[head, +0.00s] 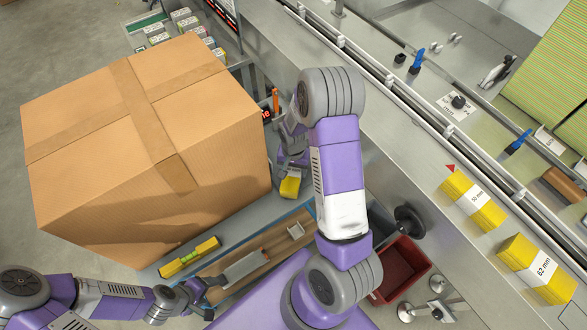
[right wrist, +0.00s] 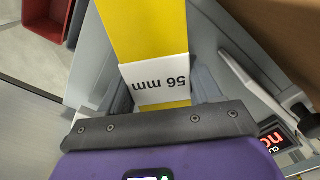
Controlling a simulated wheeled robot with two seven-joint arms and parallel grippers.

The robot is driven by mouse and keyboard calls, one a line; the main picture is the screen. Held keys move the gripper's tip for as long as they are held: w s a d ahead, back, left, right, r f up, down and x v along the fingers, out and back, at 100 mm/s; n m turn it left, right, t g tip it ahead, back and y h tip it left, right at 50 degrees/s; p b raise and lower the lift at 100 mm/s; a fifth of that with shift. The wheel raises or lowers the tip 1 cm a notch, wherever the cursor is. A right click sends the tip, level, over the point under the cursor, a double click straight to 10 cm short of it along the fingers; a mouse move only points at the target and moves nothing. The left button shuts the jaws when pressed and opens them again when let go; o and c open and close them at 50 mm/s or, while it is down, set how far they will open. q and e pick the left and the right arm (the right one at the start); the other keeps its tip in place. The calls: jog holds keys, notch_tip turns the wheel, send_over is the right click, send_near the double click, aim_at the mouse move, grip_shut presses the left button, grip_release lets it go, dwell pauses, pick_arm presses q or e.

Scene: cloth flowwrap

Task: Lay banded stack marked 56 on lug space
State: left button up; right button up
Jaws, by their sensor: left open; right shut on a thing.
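The banded stack (right wrist: 160,78) is yellow with a white band reading 56 mm, upside down in the right wrist view. My right gripper (right wrist: 165,90) is shut on it. In the head view, its yellow end (head: 290,187) shows below my right gripper (head: 292,165), beside the large carton; my arm hides part of this area. My left gripper (head: 207,286) is open at the lower left, near a wooden tray. The lug conveyor (head: 410,100) runs diagonally at the upper right; single lug spaces are hard to make out.
A large cardboard carton (head: 95,140) fills the left. Yellow stacks marked 50 mm (head: 458,187) and 62 mm (head: 522,254) lie on the steel deck at right. A red bin (head: 402,268) and black knob (head: 409,220) sit near my right arm. A yellow level (head: 190,257) lies by the carton.

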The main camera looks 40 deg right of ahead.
aim_at(291, 170)
jog(key=o, duration=0.6)
jog(key=shift+f, duration=0.2)
jog(key=o, duration=0.4)
jog(key=shift+o, duration=0.2)
jog(key=shift+r, duration=0.1)
jog(key=shift+w+r, duration=0.1)
jog(key=shift+r, duration=0.4)
jog(key=r, duration=0.2)
jog(key=r+b, duration=0.1)
jog(key=r, duration=0.2)
jog(key=a+r, duration=0.1)
jog(key=r, duration=0.2)
jog(key=shift+a, duration=0.1)
jog(key=shift+s+d+f+b, duration=0.15)
jog(key=shift+f+b, duration=0.35)
jog(key=shift+f, duration=1.25)
jog(key=shift+s+d+f+b, duration=0.15)
jog(key=shift+f+b, duration=0.35)
jog(key=shift+f, duration=1.25)
